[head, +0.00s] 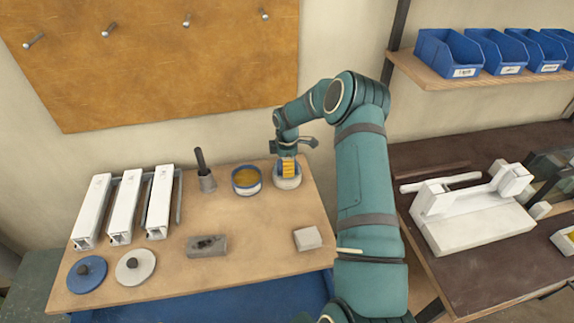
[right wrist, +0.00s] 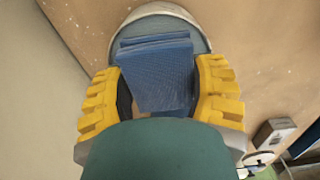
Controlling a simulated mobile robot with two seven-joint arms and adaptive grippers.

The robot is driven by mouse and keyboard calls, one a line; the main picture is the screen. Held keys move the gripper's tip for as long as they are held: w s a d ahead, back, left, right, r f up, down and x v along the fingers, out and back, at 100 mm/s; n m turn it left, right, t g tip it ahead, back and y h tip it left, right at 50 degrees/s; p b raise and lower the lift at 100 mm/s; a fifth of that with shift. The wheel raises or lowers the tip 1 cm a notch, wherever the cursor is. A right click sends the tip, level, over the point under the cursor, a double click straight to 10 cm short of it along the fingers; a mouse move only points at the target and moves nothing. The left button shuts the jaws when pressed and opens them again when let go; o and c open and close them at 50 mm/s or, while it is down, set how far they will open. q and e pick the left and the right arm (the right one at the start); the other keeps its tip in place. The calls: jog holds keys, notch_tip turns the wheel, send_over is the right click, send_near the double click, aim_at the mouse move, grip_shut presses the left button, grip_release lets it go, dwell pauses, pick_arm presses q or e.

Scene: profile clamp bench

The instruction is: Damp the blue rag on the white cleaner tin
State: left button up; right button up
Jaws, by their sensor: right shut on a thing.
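My right gripper (head: 288,170) is at the back right of the wooden bench, right over the white cleaner tin (head: 287,184). In the right wrist view its yellow fingers (right wrist: 160,92) are shut on the folded blue rag (right wrist: 155,72). The rag lies in front of the round tin top (right wrist: 165,14), whose pale rim and grey-blue inside show around it. I cannot tell whether the rag touches the tin top. In the head view the fingers hide the rag. My left gripper is not in view.
White profiles (head: 122,208), a blue disc (head: 87,274), a white disc (head: 135,267), a grey block (head: 206,246) and a pale block (head: 307,238) share the bench.

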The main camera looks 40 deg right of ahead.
jog(key=shift+f+b, duration=0.35)
jog(key=shift+f, duration=0.05)
dwell(1.5)
jog(key=shift+r+p, duration=1.85)
jog(key=shift+r, duration=1.75)
